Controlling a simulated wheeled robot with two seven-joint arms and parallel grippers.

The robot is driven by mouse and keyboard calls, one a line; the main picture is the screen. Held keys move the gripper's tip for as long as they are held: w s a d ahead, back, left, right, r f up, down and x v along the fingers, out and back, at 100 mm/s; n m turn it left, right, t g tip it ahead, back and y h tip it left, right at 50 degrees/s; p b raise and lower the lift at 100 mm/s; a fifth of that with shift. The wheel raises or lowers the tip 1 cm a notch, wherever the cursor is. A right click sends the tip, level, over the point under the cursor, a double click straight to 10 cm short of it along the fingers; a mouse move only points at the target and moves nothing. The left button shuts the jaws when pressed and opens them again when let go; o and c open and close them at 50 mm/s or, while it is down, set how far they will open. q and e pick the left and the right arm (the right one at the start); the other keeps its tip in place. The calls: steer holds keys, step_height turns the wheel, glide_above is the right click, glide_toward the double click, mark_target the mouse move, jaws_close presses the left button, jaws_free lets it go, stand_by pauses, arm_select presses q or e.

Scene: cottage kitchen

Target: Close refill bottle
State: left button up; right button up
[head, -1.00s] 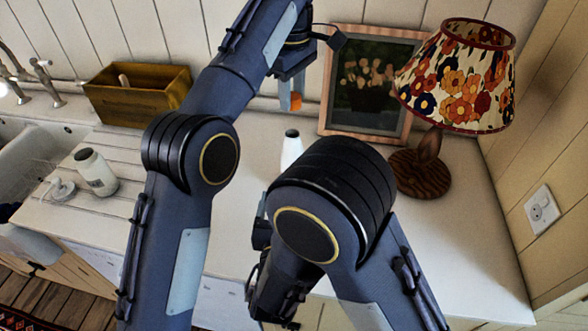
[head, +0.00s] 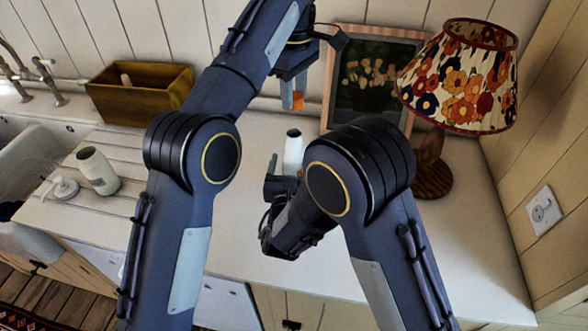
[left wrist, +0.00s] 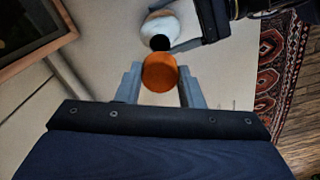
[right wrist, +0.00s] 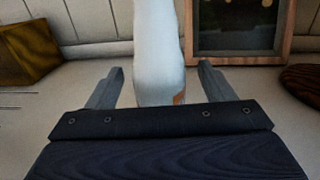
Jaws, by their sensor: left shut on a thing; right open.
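The white refill bottle (head: 293,152) stands upright on the counter, with a black top (left wrist: 160,43) seen in the left wrist view. My left gripper (head: 293,100) is shut on a small orange cap (left wrist: 159,72) and holds it above the bottle, apart from it. My right gripper (head: 282,178) is open at the bottle, partly hidden by its own arm in the head view. In the right wrist view the white bottle body (right wrist: 158,50) shows between the spread fingers, with gaps on both sides. I cannot tell how deep it sits between them.
A framed picture (head: 365,85) and a flowered lamp (head: 460,75) stand behind and right. A wooden box (head: 140,95) is at the back left. An open bottle (head: 97,170) and a white pump top (head: 62,188) are near the sink. The right front counter is clear.

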steer(key=shift+w, duration=0.15)
steer(key=c, duration=1.4)
arm_select(q)
steer(key=shift+f, duration=2.5)
arm_select(e)
steer(key=shift+c, duration=0.2)
arm_select(q)
steer(key=shift+f, duration=0.85)
steer(key=shift+f, duration=0.55)
